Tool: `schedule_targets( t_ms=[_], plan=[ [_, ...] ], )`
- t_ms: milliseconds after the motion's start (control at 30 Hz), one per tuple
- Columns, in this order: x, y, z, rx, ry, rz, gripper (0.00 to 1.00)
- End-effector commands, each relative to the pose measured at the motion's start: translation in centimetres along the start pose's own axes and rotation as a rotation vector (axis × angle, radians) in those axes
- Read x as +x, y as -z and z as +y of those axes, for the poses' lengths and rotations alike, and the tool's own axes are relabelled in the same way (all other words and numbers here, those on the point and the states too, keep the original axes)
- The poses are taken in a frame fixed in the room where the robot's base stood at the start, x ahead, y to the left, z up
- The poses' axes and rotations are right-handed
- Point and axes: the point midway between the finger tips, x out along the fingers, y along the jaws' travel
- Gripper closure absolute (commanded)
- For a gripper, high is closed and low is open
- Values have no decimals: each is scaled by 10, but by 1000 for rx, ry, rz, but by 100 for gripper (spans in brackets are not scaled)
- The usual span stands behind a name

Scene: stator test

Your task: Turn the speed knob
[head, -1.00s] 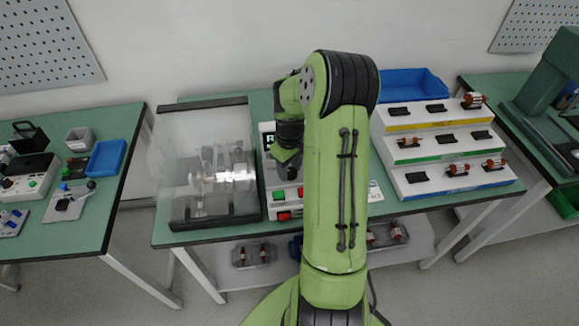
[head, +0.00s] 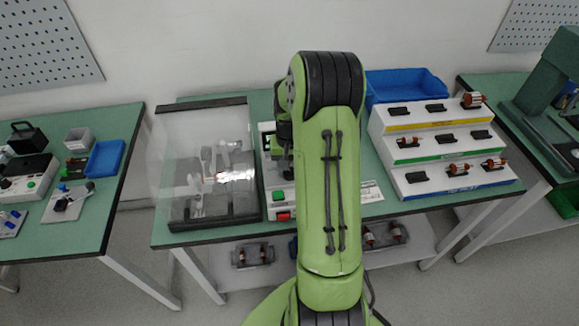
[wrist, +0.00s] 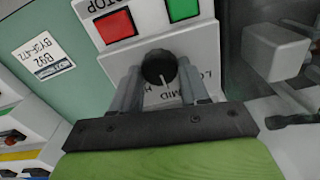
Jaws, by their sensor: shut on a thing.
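The speed knob (wrist: 160,68) is a round black knob with a white pointer line, on the pale front panel of the control box. In the wrist view my gripper (wrist: 160,76) has one grey finger on each side of the knob and is shut on it. The control box (head: 269,172) stands on the middle bench in the head view, where my arm hides the knob and gripper.
A red button (wrist: 115,25) and a green button (wrist: 182,8) lie close to the knob. A clear-lidded case (head: 207,165) stands left of the box. A stepped rack (head: 440,150) and a blue bin (head: 408,84) are to the right.

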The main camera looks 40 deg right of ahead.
Motion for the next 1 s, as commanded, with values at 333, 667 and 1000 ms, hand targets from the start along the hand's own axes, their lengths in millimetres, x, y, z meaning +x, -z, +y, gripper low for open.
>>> schedule_targets(
  t_ms=[333, 667, 1000],
  plan=[
    [-1, 1, 0, 79, 1, 4, 86],
    [-1, 1, 0, 83, 1, 4, 86],
    [0, 0, 0, 83, 0, 2, 30]
  ],
)
